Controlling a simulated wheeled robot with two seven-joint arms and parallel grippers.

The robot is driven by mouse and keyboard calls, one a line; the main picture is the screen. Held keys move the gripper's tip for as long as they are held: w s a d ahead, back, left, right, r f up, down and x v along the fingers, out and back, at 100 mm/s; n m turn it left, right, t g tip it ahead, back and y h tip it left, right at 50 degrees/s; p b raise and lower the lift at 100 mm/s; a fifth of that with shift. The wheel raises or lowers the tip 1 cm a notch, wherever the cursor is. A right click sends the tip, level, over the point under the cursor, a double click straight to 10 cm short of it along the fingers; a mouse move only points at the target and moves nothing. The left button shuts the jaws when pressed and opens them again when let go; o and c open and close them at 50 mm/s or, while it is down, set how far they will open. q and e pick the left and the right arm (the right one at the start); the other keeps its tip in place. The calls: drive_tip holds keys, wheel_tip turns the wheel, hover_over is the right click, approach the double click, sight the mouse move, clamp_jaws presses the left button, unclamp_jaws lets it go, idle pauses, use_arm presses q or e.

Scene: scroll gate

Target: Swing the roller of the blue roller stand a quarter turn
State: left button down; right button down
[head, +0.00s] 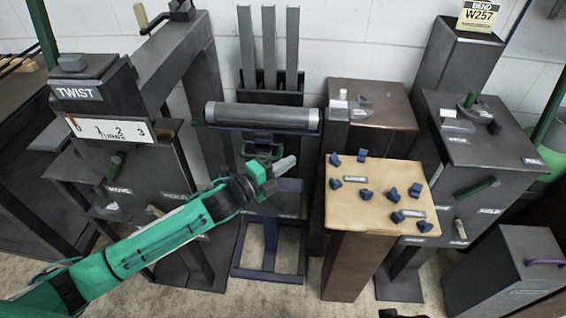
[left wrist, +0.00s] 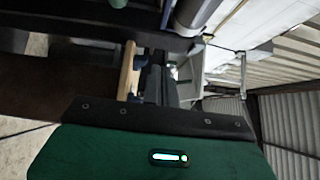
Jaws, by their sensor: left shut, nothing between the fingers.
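The roller stand has a dark blue frame (head: 268,262) and stands on the floor in the middle of the head view. Its grey roller (head: 262,116) lies across the top, running left to right in the picture. A grey cylinder, which looks like the roller, shows at the top of the left wrist view (left wrist: 194,14). My left gripper (head: 288,164) is shut and empty. In the head view it appears in front of the stand, below the roller, and hides part of the frame. I cannot tell whether it touches the stand. My right gripper is not in view.
A wooden-topped pedestal (head: 372,210) with several small blue pieces stands right of the roller stand. The TWIST machine (head: 85,92) is at the left. A dark cabinet (head: 490,150) with green handles is at the right. Upright grey bars (head: 268,48) stand behind the roller.

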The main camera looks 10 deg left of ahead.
sight(317, 136)
use_arm(q)
drive_tip(key=w+d, duration=0.1)
drive_tip(key=w, duration=0.2)
drive_tip(key=w+d, duration=0.3)
drive_tip(key=w, duration=0.2)
drive_tip(key=shift+w+d, duration=0.35)
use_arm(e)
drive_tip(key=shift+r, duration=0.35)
